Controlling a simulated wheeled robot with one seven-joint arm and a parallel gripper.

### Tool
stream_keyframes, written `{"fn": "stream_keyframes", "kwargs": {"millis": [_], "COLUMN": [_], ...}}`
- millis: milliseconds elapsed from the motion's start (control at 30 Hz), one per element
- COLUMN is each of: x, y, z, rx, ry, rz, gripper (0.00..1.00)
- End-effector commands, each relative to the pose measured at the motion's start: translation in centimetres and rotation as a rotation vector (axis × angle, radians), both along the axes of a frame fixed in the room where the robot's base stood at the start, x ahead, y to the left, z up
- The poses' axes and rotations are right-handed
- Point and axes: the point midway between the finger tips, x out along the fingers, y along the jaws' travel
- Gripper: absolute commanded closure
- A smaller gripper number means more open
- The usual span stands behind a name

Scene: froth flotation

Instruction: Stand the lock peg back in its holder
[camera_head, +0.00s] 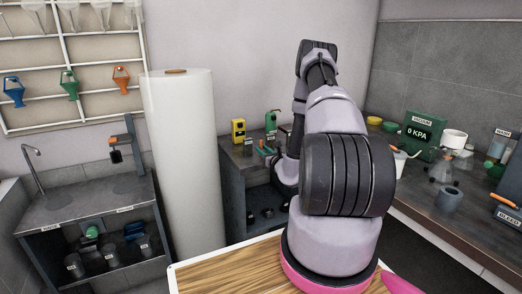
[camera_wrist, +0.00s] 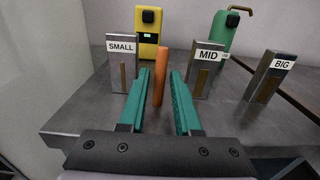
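An orange peg (camera_wrist: 160,78), which looks like the lock peg, is upright between the two teal fingers of my gripper (camera_wrist: 161,72) in the wrist view. Gaps show on both sides of it, so the fingers look open around it. I cannot tell whether its lower end rests on the bench or in a holder. Grey blocks labelled SMALL (camera_wrist: 118,70), MID (camera_wrist: 206,72) and BIG (camera_wrist: 268,78) stand nearby, each with a brown strip on its front. Which one is the holder is not clear. In the head view my gripper (camera_head: 263,147) is small and partly hidden by my arm.
A yellow device (camera_wrist: 148,28) and a green device (camera_wrist: 222,35) stand behind the blocks on the grey bench (camera_wrist: 75,112). A tall white roll (camera_head: 182,150) stands left of this bench. The right counter (camera_head: 425,195) holds a green vacuum gauge (camera_head: 424,132) and vessels.

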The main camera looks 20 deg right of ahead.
Motion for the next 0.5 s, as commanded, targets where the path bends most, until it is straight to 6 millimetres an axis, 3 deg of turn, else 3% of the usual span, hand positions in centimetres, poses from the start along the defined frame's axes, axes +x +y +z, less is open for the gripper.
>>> {"fn": "stream_keyframes", "kwargs": {"millis": [133, 400, 500], "x": [1.6, 1.9, 1.9], "y": [0.1, 0.1, 0.1], "z": [0.0, 0.0, 0.0], "rx": [0.0, 0.0, 0.0], "ry": [-0.001, 0.0, 0.0], "rz": [0.001, 0.001, 0.001], "gripper": [0.68, 0.68, 1.0]}}
